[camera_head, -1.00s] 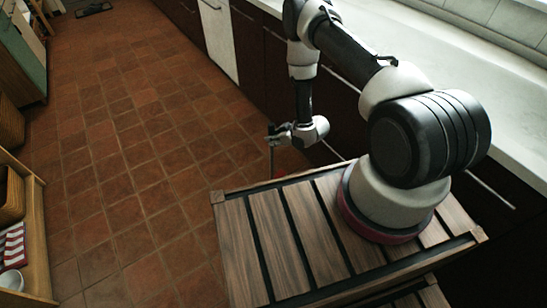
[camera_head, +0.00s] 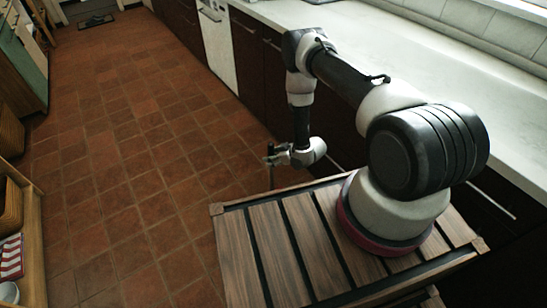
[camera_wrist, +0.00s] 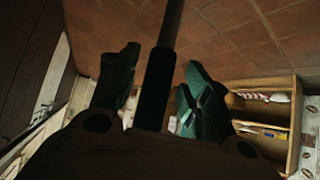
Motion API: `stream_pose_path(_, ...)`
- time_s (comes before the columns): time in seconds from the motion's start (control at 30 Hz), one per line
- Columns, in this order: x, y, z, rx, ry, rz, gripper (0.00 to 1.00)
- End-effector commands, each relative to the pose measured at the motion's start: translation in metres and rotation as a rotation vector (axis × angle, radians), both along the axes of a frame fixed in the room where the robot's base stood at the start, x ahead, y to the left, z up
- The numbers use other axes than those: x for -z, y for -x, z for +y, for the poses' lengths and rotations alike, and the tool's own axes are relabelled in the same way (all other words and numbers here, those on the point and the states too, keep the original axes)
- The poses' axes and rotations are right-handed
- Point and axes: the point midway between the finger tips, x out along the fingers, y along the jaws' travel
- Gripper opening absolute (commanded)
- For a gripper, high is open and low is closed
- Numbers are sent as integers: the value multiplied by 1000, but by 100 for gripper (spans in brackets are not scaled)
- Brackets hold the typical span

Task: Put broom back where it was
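My gripper (camera_head: 272,157) hangs at the end of my arm, out over the tiled floor beside the dark cabinets. The broom shows only as a thin upright handle (camera_head: 271,177) below the fingertips in the head view. The broom's lower end is hidden behind my slatted platform. The place where the broom was cannot be made out.
Dark cabinets (camera_head: 255,75) under a pale worktop (camera_head: 420,60) line the right side. A wooden shelf unit (camera_head: 33,240) with a striped cloth (camera_head: 11,258) stands at the left. The tiled floor (camera_head: 120,140) between them is clear, with a dark mat (camera_head: 96,22) far back.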

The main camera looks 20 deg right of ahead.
Motion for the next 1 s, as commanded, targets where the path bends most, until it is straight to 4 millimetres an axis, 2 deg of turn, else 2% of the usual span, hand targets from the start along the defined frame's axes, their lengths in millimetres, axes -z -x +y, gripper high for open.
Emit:
stream_pose_path(0.2,-1,0,0,0,0,0,48)
stream_pose_path(0.33,-9,5,-5,2,0,1,48)
stream_pose_path(0.73,-65,54,-46,3,-1,1,48)
stream_pose_path(1.0,-81,69,-58,0,0,0,48)
